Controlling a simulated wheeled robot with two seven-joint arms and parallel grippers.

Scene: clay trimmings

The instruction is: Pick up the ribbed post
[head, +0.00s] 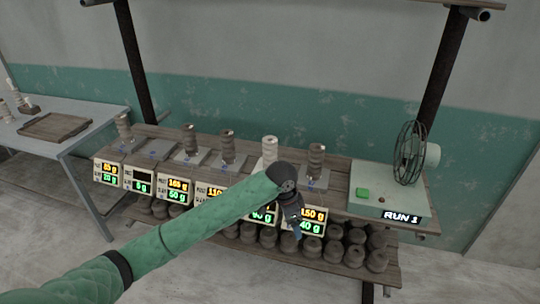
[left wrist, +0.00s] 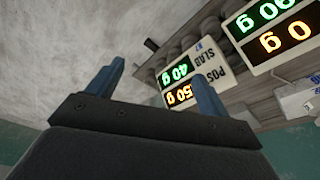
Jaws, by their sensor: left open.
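Several clay posts stand upright in a row on scales along the wooden bench (head: 345,168). A brown post with ring-like ribs (head: 316,160) stands at the right end. A pale, whitish post (head: 270,150) is left of it, partly behind my arm. Darker brown posts (head: 227,147), (head: 190,138) and a greyish one (head: 124,128) stand further left. At this size I cannot tell for certain which is the ribbed post. My left gripper (head: 294,226) is in front of the right-hand displays, below the post tops. In the left wrist view its blue fingers (left wrist: 158,72) are apart and empty.
The displays (left wrist: 178,82) show lit numbers along the bench front. A fan (head: 410,153) and a box reading RUN 1 (head: 375,195) stand at the bench's right. Dark round pieces (head: 267,238) fill the shelf below. A side table (head: 85,117) with a tray is at left.

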